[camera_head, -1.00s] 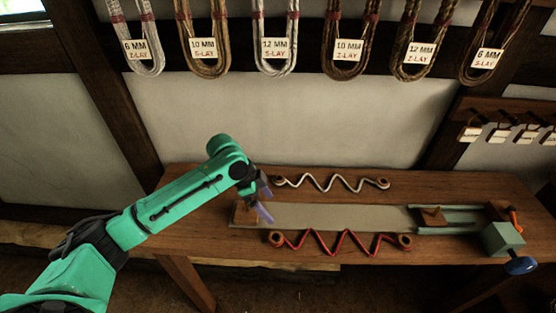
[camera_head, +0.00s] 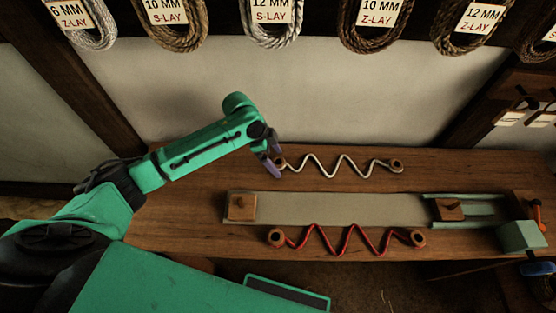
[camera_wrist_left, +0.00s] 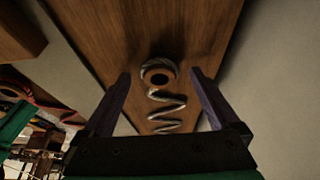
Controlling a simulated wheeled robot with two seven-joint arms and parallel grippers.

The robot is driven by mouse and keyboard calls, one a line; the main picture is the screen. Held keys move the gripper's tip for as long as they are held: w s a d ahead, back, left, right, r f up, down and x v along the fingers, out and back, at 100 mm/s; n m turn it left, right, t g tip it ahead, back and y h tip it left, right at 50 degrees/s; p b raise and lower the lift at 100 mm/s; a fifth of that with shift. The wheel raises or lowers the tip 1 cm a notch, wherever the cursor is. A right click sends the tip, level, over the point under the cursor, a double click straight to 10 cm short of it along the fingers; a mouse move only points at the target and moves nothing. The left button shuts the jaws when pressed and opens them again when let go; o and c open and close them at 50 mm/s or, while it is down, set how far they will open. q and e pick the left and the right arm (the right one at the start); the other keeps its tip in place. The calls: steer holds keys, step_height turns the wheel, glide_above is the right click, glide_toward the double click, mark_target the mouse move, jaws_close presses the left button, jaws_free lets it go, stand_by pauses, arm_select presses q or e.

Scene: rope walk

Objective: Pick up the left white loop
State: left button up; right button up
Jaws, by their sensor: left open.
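The white rope (camera_head: 345,165) lies in a zigzag along the back of the wooden bench, with a brown-centred loop at each end. Its left loop (camera_head: 281,162) is beside the fingers of my left gripper (camera_head: 273,164). In the left wrist view the left white loop (camera_wrist_left: 147,68) appears between the two purple fingers of my open left gripper (camera_wrist_left: 160,75), with a gap on both sides. Whether the fingers are level with the loop or above it I cannot tell. My right gripper is not in view.
A red zigzag rope (camera_head: 345,240) with end loops lies along the bench front. Between the ropes is a long grey board (camera_head: 340,208) with a wooden block (camera_head: 241,206) at its left end. Labelled rope coils (camera_head: 273,22) hang on the wall behind.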

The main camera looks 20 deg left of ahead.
arm_select(q)
steer(key=shift+s, duration=0.1)
steer(key=c, duration=1.4)
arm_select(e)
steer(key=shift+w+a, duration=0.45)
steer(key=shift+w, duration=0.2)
arm_select(q)
step_height(320, 180, up, 10)
steer(key=shift+r, duration=0.15)
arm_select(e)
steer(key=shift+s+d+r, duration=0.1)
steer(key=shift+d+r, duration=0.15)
